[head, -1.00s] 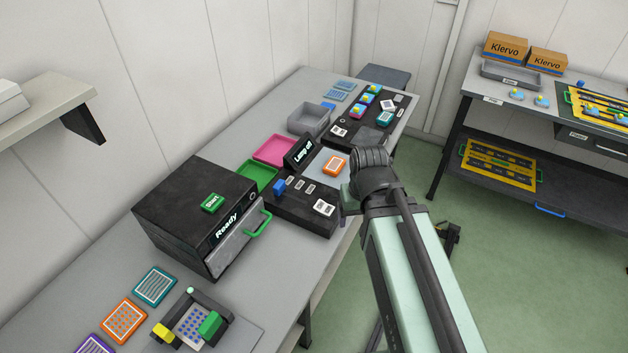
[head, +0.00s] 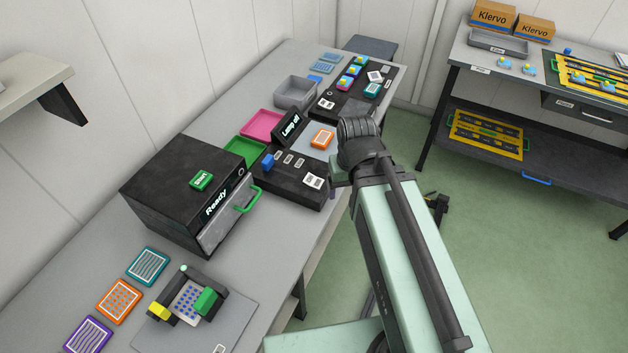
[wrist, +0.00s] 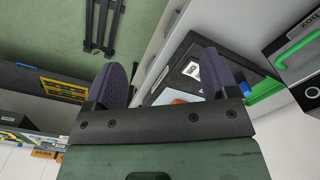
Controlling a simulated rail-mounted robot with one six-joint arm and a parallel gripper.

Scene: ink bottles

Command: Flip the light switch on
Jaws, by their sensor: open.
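A low black box (head: 292,184) stands on the long grey bench, with a tilted sign reading "Lamp off" (head: 291,127) behind it. A blue switch block (head: 268,162) sits on its top at the left end, beside several small labels. In the wrist view the blue block (wrist: 276,54) shows beyond the right finger, near the box's far end. My gripper (wrist: 168,76) is open with nothing between its dark fingers, apart from the switch. In the head view my arm mostly hides the gripper, to the right of the box at the bench edge.
A black machine reading "Ready" (head: 183,196), with a green handle (head: 249,196), stands left of the switch box. Green (head: 243,152) and pink (head: 262,125) trays lie behind it. Open floor (head: 480,220) lies right of the bench.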

